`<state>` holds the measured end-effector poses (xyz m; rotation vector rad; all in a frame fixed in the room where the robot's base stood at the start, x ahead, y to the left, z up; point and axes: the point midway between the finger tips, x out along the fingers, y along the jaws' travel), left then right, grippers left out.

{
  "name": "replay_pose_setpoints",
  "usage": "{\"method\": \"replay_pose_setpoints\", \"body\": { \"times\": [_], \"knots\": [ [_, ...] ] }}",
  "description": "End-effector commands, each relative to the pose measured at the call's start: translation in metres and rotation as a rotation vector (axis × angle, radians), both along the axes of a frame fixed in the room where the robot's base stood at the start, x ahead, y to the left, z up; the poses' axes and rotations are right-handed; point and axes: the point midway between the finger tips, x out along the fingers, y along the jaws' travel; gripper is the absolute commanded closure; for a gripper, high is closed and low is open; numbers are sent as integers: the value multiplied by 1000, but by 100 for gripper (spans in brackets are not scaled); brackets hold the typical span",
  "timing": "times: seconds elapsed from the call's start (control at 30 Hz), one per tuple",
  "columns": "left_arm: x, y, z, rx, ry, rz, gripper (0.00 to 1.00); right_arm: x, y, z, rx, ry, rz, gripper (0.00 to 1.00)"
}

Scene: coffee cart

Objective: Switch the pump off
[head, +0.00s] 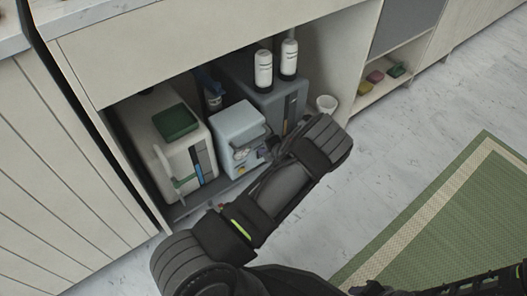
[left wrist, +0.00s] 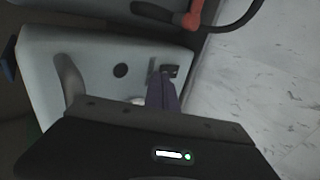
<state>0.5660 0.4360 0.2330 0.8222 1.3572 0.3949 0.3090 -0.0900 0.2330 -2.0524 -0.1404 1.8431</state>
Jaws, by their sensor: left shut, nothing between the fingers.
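The pump, as I take it, is the pale blue-grey box (head: 236,124) in the middle of the open cabinet. In the left wrist view its pale face (left wrist: 95,75) shows a dark round spot and a small dark switch (left wrist: 171,71). My left gripper (head: 273,152) is shut and empty, close to the pump's front and partly hidden by my arm. In the left wrist view its purple fingers (left wrist: 163,88) are together at the switch; I cannot tell if they touch it. My right gripper (head: 372,289) shows only partly at the bottom edge; its jaws are unclear.
A cream container with a green top (head: 176,122) stands left of the pump. A dark grey unit (head: 272,100) with two white bottles (head: 289,58) stands right. A white cup (head: 327,104) is near the cabinet's right wall. The floor (head: 390,150) in front is clear.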

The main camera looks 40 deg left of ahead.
Motion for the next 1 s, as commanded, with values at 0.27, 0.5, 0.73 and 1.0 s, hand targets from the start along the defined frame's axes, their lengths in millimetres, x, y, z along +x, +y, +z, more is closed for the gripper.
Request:
{"method": "replay_pose_setpoints", "body": {
  "times": [0.27,0.5,0.73,1.0],
  "knots": [
    [0,0,0,0,0,0,100,0,0,1,0,0,0,64],
    [-1,-3,2,-1,0,0,100,-3,0,4,1,8,4,64],
    [-8,-27,9,-1,2,4,100,-5,-1,21,2,12,7,64],
    [-18,-60,55,-1,-1,7,100,-10,-1,49,5,26,14,64]
  ]
}}
